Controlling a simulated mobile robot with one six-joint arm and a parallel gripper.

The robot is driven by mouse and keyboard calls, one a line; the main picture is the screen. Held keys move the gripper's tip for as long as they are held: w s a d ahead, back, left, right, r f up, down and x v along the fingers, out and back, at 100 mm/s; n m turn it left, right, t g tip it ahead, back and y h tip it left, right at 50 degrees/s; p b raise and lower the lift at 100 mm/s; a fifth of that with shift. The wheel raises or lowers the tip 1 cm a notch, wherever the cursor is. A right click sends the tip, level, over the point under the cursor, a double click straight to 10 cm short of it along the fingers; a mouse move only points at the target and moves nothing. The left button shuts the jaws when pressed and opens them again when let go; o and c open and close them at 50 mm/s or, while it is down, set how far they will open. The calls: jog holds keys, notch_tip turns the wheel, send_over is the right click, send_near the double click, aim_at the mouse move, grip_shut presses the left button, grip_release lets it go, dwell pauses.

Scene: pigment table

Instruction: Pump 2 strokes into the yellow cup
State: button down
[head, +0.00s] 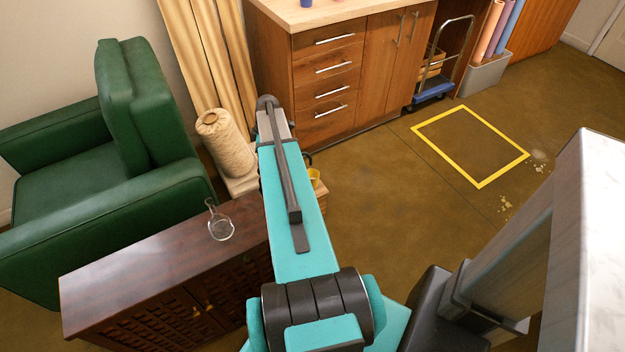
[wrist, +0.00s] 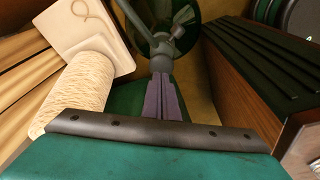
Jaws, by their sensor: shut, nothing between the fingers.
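A yellow cup (head: 314,177) shows just right of my arm in the head view, partly hidden, on a low wooden surface. A thin dark curved piece (head: 307,157) beside it looks like a pump's spout; my arm hides the rest. In the wrist view, my gripper (wrist: 161,80) is shut and empty, its purple-grey fingers together. Just beyond the fingertips is a grey part with a bent tube (wrist: 163,48), over a round dark green shape; it looks like the pump seen from above. I cannot tell whether the fingertips touch it.
A dark wooden cabinet (head: 165,275) with a glass flask (head: 220,222) stands left of my arm. A drawer unit (head: 328,85) stands behind. The floor around the yellow square (head: 478,186) is open.

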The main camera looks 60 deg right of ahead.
jog(key=shift+r+p, duration=1.15)
jog(key=shift+r, duration=1.45)
jog(key=shift+r, duration=0.1)
